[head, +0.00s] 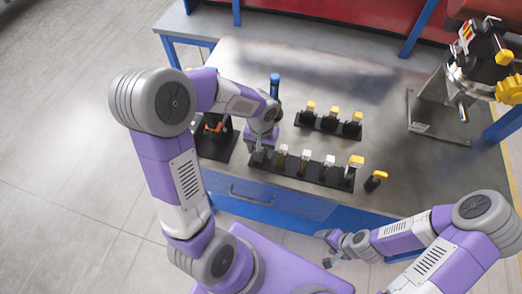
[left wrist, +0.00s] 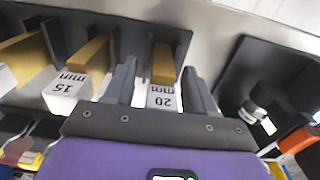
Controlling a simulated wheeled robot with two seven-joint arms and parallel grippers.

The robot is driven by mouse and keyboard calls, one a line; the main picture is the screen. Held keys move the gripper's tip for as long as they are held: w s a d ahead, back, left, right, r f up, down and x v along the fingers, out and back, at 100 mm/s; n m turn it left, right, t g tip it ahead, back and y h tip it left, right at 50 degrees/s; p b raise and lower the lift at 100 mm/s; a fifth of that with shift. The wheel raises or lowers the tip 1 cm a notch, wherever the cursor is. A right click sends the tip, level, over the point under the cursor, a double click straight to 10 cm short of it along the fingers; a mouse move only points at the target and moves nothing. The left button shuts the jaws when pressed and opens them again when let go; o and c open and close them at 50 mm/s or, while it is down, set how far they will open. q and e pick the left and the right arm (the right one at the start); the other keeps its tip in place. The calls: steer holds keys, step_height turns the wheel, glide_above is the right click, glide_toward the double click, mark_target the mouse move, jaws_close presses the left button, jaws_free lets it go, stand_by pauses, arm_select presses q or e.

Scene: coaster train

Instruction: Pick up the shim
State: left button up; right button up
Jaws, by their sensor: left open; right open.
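A black rack (head: 341,183) holds a row of shims near the table's front edge. My left gripper (head: 258,156) is over its left end, pointing down and hiding the shim there. In the left wrist view, my open left fingers (left wrist: 160,88) stand on either side of a shim (left wrist: 162,95) with a white face marked 20 mm and a golden bar. I cannot tell whether they touch it. Beside it is a shim marked 15 mm (left wrist: 68,88). My right gripper (head: 326,248) is open and empty, low in front of the table.
A second black rack (head: 328,127) with several yellow-topped pieces stands behind. A black plate with an orange-marked tool (head: 213,126) lies left of my left gripper. A metal stand (head: 437,118) is at the right; the table between is bare.

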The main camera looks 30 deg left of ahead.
arm_select(q)
jaws_close()
stand_by(0.3)
steer(key=shift+r, duration=0.1)
